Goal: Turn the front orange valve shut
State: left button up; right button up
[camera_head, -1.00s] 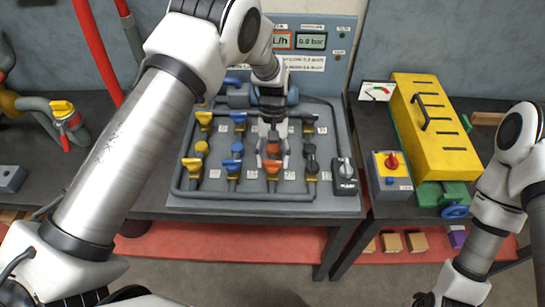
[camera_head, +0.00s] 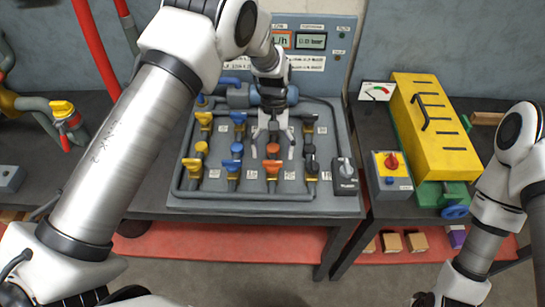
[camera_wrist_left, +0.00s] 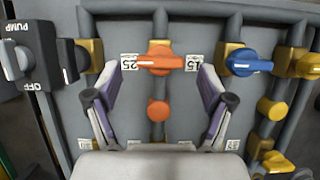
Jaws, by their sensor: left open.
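The front orange valve (camera_head: 272,167) is in the front row of the pipe panel (camera_head: 335,205). Its handle also shows in the left wrist view (camera_wrist_left: 160,61), lying crosswise over its upright pipe. A round orange cap (camera_wrist_left: 158,110) sits behind it on the same pipe. My left gripper (camera_head: 272,150) is open and empty, just behind and above the orange handle. In the left wrist view its two fingers (camera_wrist_left: 160,92) stand wide apart on either side of the pipe, clear of the handle. My right arm is at the right edge; its fingers are out of view.
A blue valve (camera_head: 234,165) and a yellow valve (camera_head: 192,164) stand left of the orange one. A black valve (camera_head: 310,165) and a pump switch (camera_head: 344,168) stand to its right. A control box (camera_head: 391,177) and a yellow case (camera_head: 433,125) are farther right.

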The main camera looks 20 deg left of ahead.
pick_arm(q)
jog(key=v, duration=0.9)
jog(key=shift+r, duration=0.3)
